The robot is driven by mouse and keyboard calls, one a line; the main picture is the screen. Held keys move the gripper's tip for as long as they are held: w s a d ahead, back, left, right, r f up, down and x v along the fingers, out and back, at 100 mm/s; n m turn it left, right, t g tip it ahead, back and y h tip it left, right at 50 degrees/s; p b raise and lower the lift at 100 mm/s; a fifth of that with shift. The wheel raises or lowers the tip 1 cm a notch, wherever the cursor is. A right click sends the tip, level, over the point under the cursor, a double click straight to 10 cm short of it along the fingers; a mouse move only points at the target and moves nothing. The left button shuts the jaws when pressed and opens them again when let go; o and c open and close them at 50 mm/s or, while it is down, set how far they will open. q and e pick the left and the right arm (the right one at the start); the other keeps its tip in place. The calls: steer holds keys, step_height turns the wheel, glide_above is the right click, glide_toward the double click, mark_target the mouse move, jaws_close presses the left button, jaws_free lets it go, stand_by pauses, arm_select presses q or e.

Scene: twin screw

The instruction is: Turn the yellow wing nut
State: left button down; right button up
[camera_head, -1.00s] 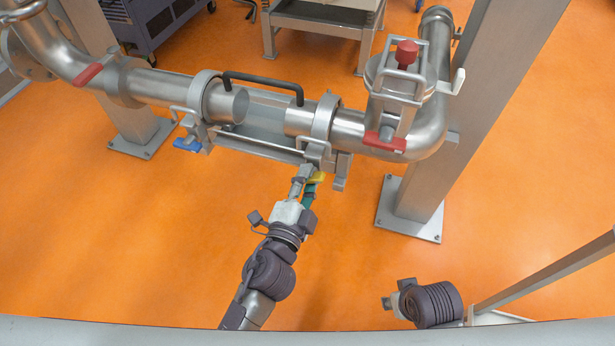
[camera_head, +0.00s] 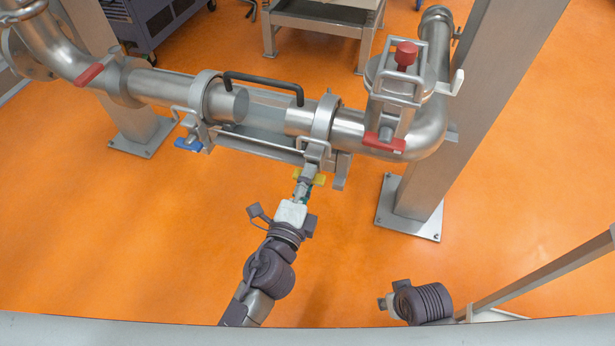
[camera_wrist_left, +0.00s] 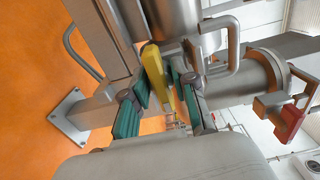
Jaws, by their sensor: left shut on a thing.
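The yellow wing nut (camera_head: 319,179) hangs on the near side of the clamp (camera_head: 318,150) at the right end of the gap in the steel pipe. My left gripper (camera_head: 307,178) reaches up to it from below and is shut on it. In the left wrist view, the yellow wing nut (camera_wrist_left: 158,80) stands lengthwise between the green-padded fingers of my left gripper (camera_wrist_left: 165,88). The fingers partly hide the nut in the head view. My right gripper (camera_head: 388,303) is far from the pipe at the lower right. Its fingers cannot be made out.
A blue wing nut (camera_head: 188,144) sits on the left clamp. A black handle (camera_head: 262,80) arches above the pipe gap. A red valve handle (camera_head: 385,141) and a steel post (camera_head: 440,150) stand to the right. The orange floor below is clear.

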arm_select(q)
steer(key=c, duration=1.2)
jaws_free()
steer(key=shift+o, duration=0.2)
